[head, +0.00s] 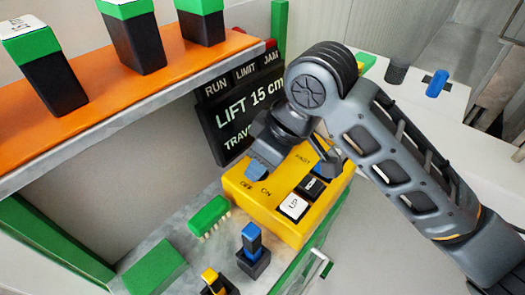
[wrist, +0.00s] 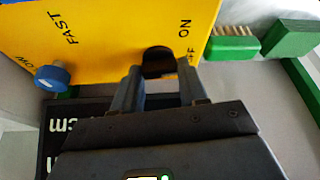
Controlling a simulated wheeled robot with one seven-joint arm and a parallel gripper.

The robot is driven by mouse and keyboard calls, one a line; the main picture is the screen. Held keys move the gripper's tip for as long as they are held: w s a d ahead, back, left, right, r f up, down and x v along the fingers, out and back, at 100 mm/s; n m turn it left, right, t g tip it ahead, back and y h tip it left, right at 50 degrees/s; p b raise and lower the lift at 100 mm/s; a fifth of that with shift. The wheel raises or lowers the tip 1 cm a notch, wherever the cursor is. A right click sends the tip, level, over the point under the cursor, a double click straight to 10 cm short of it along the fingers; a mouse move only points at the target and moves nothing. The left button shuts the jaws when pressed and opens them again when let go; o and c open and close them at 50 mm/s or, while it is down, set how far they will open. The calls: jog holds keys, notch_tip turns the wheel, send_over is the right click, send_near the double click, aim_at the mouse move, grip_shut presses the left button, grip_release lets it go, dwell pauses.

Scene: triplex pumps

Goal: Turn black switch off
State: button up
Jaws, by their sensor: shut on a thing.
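The yellow control box (head: 255,206) carries ON and OFF labels on its top face. It fills the upper left of the wrist view (wrist: 120,35). The black switch (wrist: 158,61) sits beside those labels in the wrist view, between the two fingertips. My gripper (wrist: 160,78) is shut on it from its two sides. In the head view my gripper (head: 264,165) is at the box's far left part and hides the switch. I cannot tell which way the switch is tilted. One finger partly covers the OFF label in the wrist view.
A white UP button (head: 293,207) and a black button (head: 312,187) share the box top. A blue knob (wrist: 52,78) is near FAST. The dark LIFT display (head: 237,118) stands close behind my gripper.

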jog(key=shift+m+t+p, duration=0.4)
jog(key=shift+m+p, duration=0.15)
jog(key=shift+m, duration=0.45)
jog(key=o, duration=0.8)
jog(key=shift+r, duration=0.1)
jog(key=v, duration=0.7)
jog(key=shift+s+r, duration=0.1)
jog(key=shift+r, duration=0.25)
